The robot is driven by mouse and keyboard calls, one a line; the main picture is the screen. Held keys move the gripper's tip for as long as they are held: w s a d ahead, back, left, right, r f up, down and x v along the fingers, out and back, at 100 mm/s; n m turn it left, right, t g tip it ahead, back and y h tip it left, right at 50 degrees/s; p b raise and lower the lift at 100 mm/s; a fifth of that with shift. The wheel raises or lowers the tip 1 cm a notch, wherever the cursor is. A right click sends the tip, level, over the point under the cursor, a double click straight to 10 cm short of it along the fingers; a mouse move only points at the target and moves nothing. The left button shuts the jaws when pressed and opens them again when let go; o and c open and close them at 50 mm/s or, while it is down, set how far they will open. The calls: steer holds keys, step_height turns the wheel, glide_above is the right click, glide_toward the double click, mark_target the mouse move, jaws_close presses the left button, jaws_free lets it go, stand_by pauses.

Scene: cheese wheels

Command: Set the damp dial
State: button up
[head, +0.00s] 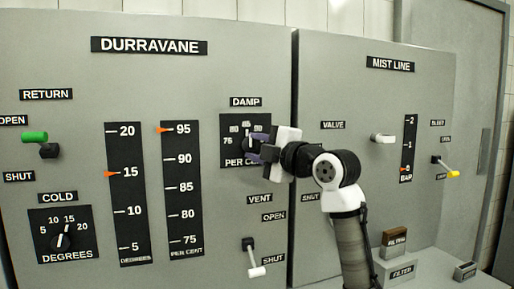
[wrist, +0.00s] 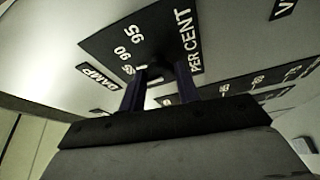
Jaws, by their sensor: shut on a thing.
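The damp dial (head: 230,124) is a black square plate with white numbers, under the DAMP label on the Durravane panel. In the head view my gripper (head: 256,147) covers its knob and the right side of its scale. In the wrist view my gripper (wrist: 160,88) has its two dark fingers on either side of the dark knob (wrist: 157,70), shut on it. The numbers 90 and 95 and the words PER CENT show around it there. The exact setting of the knob is hard to read, as the fingers hide part of it.
The per cent scale (head: 184,200) has its orange pointer near 95; the degrees scale (head: 127,200) has its pointer near 15. The cold dial (head: 62,241), the green return lever (head: 35,137) and the white vent lever (head: 257,271) stick out nearby. The Mist Line panel (head: 375,95) is at right.

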steer(key=o, duration=1)
steer(key=shift+c, duration=0.2)
steer(key=r+b+v, duration=0.1)
steer(key=b+v, duration=0.2)
steer(key=v, duration=1)
steer(key=shift+s+d+f+b, duration=0.3)
steer(key=shift+f+b, duration=0.1)
steer(key=shift+f, duration=0.15)
